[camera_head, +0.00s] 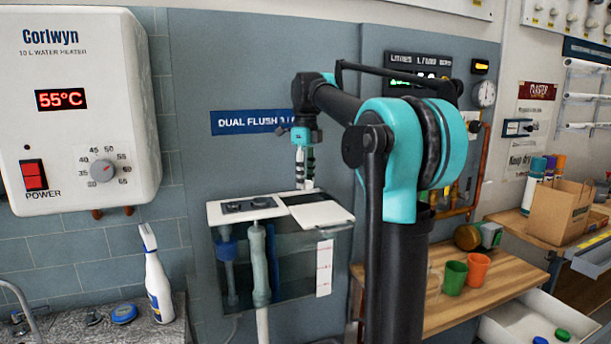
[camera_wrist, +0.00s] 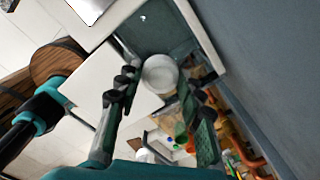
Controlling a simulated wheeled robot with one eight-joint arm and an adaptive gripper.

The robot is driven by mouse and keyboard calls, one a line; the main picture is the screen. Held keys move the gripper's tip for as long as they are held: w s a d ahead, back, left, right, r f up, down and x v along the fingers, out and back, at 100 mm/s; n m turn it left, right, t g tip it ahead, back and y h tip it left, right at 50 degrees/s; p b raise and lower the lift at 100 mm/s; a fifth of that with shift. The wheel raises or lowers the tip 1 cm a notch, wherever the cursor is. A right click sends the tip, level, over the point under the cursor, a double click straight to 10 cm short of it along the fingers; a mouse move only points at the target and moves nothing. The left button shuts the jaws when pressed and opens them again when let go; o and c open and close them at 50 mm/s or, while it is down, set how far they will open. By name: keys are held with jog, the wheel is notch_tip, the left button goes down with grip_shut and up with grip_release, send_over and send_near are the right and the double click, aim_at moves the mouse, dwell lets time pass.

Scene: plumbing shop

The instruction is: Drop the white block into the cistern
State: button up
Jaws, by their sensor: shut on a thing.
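The cistern (camera_head: 290,270) hangs on the wall with a clear front, and its inner parts show. A white top panel with dark flush buttons (camera_head: 235,207) covers its left part; a separate white lid piece (camera_head: 322,215) lies askew at the right. My gripper (camera_head: 305,184) points down just above the cistern top, near the dark gap. In the wrist view my gripper (camera_wrist: 161,84) is shut on the white block (camera_wrist: 160,73), whose round pale end shows between the fingertips. The dark cistern opening (camera_wrist: 155,28) shows behind it. The height above the opening is hard to judge.
A water heater (camera_head: 80,110) hangs left, and a spray bottle (camera_head: 157,280) stands on a counter. Green (camera_head: 455,277) and orange (camera_head: 477,270) cups stand on a wooden bench right of my arm. A cardboard box (camera_head: 560,210) stands farther right.

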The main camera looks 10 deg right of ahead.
jog(key=o, duration=1.2)
jog(key=shift+c, duration=0.2)
notch_tip(320, 180, up, 12)
dwell(0.3)
